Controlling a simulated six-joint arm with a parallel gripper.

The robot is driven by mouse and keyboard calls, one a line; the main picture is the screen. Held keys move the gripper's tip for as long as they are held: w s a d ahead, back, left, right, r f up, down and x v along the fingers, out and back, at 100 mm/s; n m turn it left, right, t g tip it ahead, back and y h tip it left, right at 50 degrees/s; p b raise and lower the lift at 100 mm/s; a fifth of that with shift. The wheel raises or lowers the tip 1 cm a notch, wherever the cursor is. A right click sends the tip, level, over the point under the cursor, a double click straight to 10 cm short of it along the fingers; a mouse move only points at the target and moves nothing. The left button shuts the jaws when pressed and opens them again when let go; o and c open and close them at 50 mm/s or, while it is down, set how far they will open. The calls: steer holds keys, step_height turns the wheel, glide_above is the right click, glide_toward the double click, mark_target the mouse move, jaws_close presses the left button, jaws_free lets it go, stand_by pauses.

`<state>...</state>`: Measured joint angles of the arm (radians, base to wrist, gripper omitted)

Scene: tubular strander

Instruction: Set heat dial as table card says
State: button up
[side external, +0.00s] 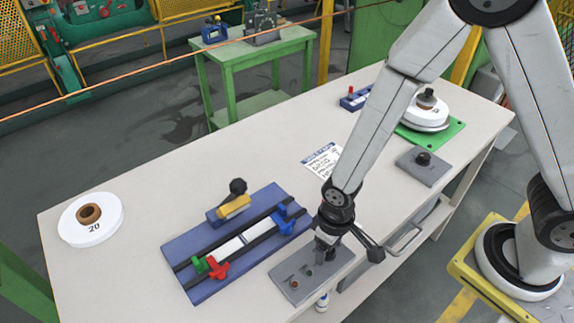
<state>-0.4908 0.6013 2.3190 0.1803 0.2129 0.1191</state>
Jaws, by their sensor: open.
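The table card (321,159) is a white sheet with a blue heading, lying mid-table; its text is too small to read. A grey plate (409,169) with a black knob (423,158) sits to its right; this may be the heat dial, but I cannot make out any markings. My gripper (322,250) is open and points down over another grey plate (290,286) at the table's front edge. That plate carries small round parts, partly hidden by my gripper. My gripper is well away from the black knob, to its lower left.
A blue fixture (178,250) with red, green and blue clamps stands left of my gripper. A white disc (104,225) marked 20 lies far left. Another white disc (411,116) sits on a green base (449,137). A small blue block (350,104) is at the back edge.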

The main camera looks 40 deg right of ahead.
steer(key=shift+f, duration=0.15)
jaws_close()
steer(key=shift+m, duration=0.3)
steer(key=m, duration=1.1)
stand_by(0.5)
stand_by(0.5)
jaws_free()
